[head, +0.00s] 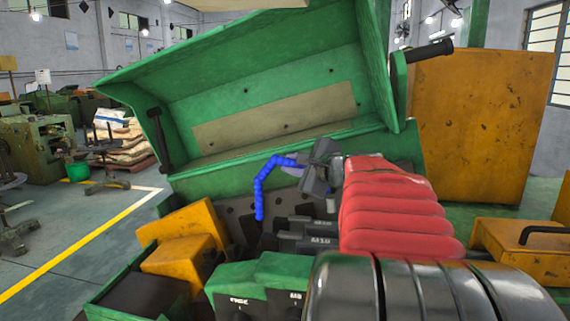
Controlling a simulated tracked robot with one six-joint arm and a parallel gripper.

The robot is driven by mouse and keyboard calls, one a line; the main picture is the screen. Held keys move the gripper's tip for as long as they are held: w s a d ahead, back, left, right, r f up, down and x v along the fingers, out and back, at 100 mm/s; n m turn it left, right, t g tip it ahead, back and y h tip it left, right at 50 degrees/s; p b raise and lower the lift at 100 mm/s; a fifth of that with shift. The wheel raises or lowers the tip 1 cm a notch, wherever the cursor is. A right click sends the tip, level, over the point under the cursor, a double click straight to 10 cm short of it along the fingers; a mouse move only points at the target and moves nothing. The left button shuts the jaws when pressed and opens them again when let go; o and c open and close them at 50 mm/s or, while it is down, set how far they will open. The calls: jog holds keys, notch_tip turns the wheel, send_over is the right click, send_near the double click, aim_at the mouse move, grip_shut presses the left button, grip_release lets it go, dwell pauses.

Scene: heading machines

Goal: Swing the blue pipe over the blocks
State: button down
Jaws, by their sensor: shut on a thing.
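The blue pipe (261,188) is a jointed, segmented hose. It runs left from my gripper, bends, and hangs down to a free lower end. My gripper (311,171), grey, is shut on the pipe near its upper right end; the exact contact is small and partly hidden. Dark grey blocks (290,243) with white lettering stand below and to the right of the pipe's lower end. Their right side is hidden by my red-sleeved arm. Green blocks (236,282) with dark lettered faces stand nearer to me. I cannot tell whether the pipe's end touches anything.
A tilted green machine cover (257,79) stands open behind the pipe, with a dark handle at each side. Yellow machine parts (180,240) lie to the left, and a large yellow cabinet (485,115) stands at the right. Open floor (85,225) shows at the left.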

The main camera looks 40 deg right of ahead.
jog(key=shift+f, duration=0.15)
jog(key=c, duration=1.6)
grip_release()
jog(key=shift+w, duration=0.1)
jog(key=v, duration=1.4)
jog(key=shift+w, duration=0.1)
